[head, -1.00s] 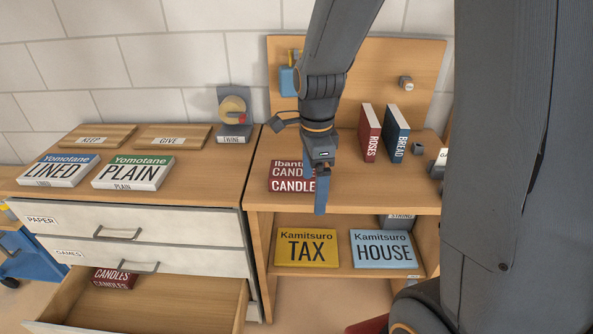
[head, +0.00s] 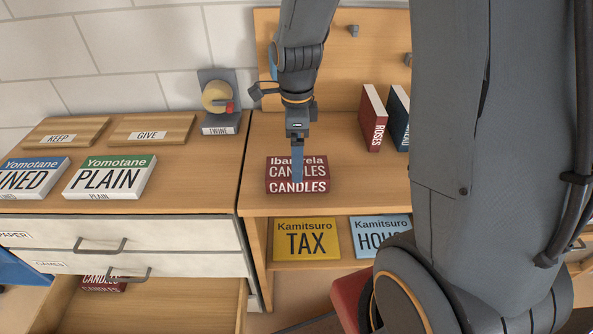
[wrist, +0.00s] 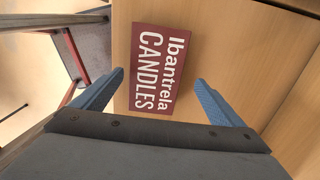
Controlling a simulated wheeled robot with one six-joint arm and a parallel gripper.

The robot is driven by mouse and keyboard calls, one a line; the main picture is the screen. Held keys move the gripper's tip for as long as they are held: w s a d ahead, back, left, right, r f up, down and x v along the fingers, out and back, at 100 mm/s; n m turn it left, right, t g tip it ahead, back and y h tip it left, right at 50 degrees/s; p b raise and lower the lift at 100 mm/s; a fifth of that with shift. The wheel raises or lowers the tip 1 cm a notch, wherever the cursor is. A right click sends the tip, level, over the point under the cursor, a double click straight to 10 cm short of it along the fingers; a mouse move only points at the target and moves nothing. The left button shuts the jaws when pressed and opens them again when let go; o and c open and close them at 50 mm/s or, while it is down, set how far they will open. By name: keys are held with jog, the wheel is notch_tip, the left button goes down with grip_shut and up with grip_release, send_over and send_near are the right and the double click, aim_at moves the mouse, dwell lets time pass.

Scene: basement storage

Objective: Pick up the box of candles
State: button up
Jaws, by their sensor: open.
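A dark red box of candles (head: 283,178), labelled "Ibantrela CANDLES", lies flat on the wooden bench top near its front edge. It also shows in the wrist view (wrist: 160,70), lying beyond and between the fingertips. My gripper (head: 297,180) is over the box in the head view, pointing down, with a blue finger covering part of the label. In the wrist view my gripper (wrist: 157,78) is open, with one blue finger on each side and nothing held. A second dark red candles box (head: 103,284) lies in the open drawer at lower left, partly hidden.
A red ROSES book (head: 373,118) and a blue BREAD book (head: 397,118) stand on the bench to the right. TAX (head: 306,239) and HOUSE (head: 378,235) boxes sit on the shelf below. An open drawer (head: 165,310) juts out at lower left. Twine (head: 218,100) stands at the back.

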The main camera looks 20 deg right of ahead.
jog(key=f, duration=0.2)
jog(key=s+f+p, duration=0.1)
jog(key=f, duration=0.1)
jog(key=shift+f, duration=0.25)
jog(key=shift+f+p, duration=0.3)
jog(key=shift+f, duration=0.15)
jog(key=c, duration=1.2)
jog(key=shift+c, duration=0.3)
jog(key=shift+w+r, duration=0.1)
